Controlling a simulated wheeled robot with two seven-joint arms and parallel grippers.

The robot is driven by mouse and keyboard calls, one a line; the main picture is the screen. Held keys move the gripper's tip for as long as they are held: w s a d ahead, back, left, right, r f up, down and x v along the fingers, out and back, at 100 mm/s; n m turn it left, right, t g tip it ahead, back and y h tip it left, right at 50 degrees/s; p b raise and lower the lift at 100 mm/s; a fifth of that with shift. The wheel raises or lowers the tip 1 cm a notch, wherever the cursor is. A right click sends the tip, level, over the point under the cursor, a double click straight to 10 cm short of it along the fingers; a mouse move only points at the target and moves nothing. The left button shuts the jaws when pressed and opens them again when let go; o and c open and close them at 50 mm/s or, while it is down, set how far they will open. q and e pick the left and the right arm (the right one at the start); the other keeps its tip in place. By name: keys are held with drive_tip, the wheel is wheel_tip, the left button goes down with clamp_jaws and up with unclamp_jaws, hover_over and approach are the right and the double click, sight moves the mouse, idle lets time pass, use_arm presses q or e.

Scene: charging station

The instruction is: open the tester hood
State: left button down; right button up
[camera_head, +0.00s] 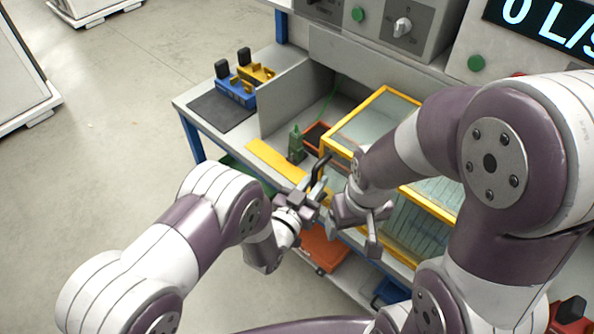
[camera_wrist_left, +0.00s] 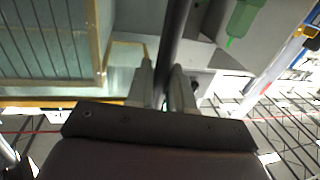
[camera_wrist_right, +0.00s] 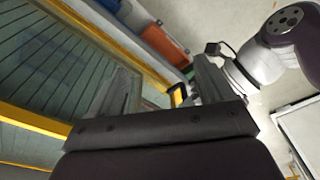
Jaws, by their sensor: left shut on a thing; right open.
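The tester hood (camera_head: 344,143) is a yellow-framed box with clear panels on the bench. Its frame and ribbed panel also show in the left wrist view (camera_wrist_left: 98,50) and the right wrist view (camera_wrist_right: 95,30). A dark bar (camera_head: 321,168) stands by the hood's left front corner. My left gripper (camera_head: 318,192) is shut on this bar, which runs between its fingers in the left wrist view (camera_wrist_left: 176,45). Where the bar joins the hood is hidden. My right gripper (camera_head: 355,236) is open and empty, just in front of the hood. My right arm covers much of the hood.
A green bottle (camera_head: 296,145) and an orange-rimmed bin (camera_head: 316,134) stand left of the hood. Blue (camera_head: 235,92) and yellow (camera_head: 257,74) holders sit near a dark mat (camera_head: 221,110).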

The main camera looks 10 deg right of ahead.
use_arm(q)
drive_tip(key=shift+s+d, duration=0.45)
drive_tip(key=shift+s, duration=0.2)
drive_tip(key=shift+s+d, duration=0.45)
drive_tip(key=shift+s, duration=0.2)
use_arm(e)
drive_tip(key=shift+s+d+f, duration=0.1)
drive_tip(key=shift+s+d, duration=0.2)
drive_tip(key=shift+s, duration=0.15)
use_arm(q)
drive_tip(key=c, duration=1.2)
unclamp_jaws()
